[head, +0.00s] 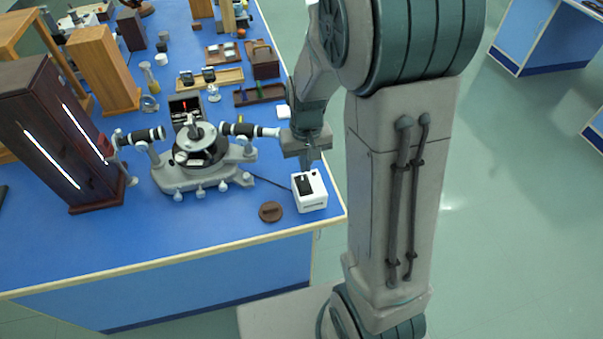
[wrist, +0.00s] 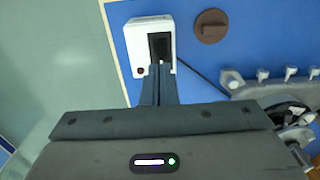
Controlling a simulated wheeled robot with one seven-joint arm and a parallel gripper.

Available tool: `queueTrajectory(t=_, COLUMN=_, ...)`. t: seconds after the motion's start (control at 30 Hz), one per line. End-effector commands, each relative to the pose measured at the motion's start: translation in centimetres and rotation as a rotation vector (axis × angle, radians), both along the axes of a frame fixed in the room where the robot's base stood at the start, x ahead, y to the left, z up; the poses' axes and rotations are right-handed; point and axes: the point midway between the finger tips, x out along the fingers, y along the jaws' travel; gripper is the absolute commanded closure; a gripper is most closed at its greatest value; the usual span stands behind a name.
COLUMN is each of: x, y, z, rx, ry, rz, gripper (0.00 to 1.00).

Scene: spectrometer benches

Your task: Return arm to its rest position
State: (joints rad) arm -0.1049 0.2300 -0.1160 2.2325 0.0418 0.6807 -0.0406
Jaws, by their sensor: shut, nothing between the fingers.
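My gripper (head: 309,163) is at the right end of the blue bench, pointing down just above a small white box with a dark slot (head: 311,202). In the wrist view my gripper (wrist: 159,68) has its fingers together with nothing between them, and their tips overlap the near part of the dark slot of the white box (wrist: 136,43). I cannot tell whether the tips touch the box. My arm runs from the gripper up and over to the right of the bench.
A spectrometer (head: 205,160) stands close to the left of my gripper. A round brown cap (head: 270,211) lies by the white box. A dark wooden cabinet (head: 60,130) stands at the left. The floor (head: 500,220) to the right is clear.

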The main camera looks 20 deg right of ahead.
Motion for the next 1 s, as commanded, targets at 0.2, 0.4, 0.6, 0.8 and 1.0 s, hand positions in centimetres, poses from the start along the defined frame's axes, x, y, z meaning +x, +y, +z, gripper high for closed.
queueTrajectory(t=0.2, x=0.0, y=0.0, z=0.0, rx=0.0, ry=0.0, rz=0.0, gripper=1.0)
queueTrajectory(t=0.4, x=-0.9, y=0.1, z=2.0, rx=0.008, ry=-0.028, rz=0.0, gripper=1.0)
queueTrajectory(t=0.6, x=-3.7, y=0.1, z=6.7, rx=0.021, ry=-0.104, rz=0.001, gripper=1.0)
queueTrajectory(t=0.8, x=-7.5, y=0.2, z=10.7, rx=0.023, ry=-0.182, rz=0.004, gripper=1.0)
queueTrajectory(t=1.0, x=-11.4, y=0.1, z=13.4, rx=0.013, ry=-0.255, rz=0.007, gripper=1.0)
